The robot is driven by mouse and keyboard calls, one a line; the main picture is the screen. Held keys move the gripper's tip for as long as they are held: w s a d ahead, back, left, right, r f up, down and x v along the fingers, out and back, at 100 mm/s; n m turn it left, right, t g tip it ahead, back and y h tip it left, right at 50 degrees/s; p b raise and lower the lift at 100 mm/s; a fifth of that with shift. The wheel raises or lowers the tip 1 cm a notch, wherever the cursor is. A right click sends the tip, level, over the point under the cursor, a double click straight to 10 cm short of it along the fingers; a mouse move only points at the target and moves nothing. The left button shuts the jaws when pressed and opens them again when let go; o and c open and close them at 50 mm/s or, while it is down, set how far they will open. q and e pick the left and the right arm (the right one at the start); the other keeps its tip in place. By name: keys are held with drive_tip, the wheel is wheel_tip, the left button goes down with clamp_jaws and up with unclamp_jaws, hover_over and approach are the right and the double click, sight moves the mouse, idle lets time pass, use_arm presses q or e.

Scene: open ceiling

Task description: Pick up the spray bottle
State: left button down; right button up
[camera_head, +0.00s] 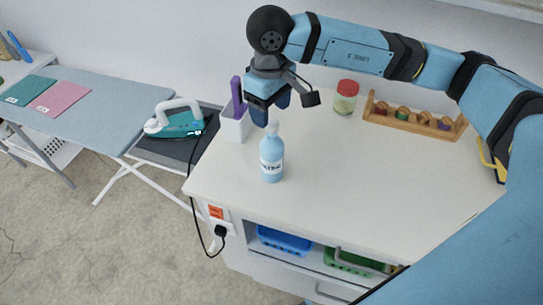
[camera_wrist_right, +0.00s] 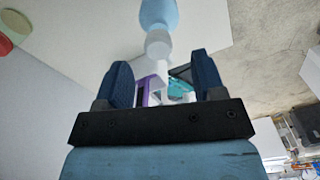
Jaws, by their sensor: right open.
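The spray bottle (camera_head: 271,158) is light blue with a white label and a pale top. It stands upright on the white counter (camera_head: 330,190), near its left end. My right gripper (camera_head: 270,112) is above and just behind the bottle's top in the head view, pointing down. In the right wrist view the bottle (camera_wrist_right: 158,14) is at the top, with its pale nozzle (camera_wrist_right: 159,50) toward the gap between the fingers. The two dark blue fingers of the right gripper (camera_wrist_right: 162,80) are apart, with nothing gripped between them. My left gripper is not in view.
A white holder (camera_head: 235,124) with a purple item stands left of the gripper. A red-lidded jar (camera_head: 345,97) and a wooden rack (camera_head: 412,117) stand at the back. The counter right of the bottle is clear.

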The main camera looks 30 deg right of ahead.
sight(272, 122)
wheel_tip(272, 122, down, 6)
drive_tip(key=shift+s+d+r+p, duration=0.15)
drive_tip(key=shift+p, duration=0.65)
drive_tip(key=shift+f, duration=0.3)
drive_tip(key=shift+c, duration=0.4)
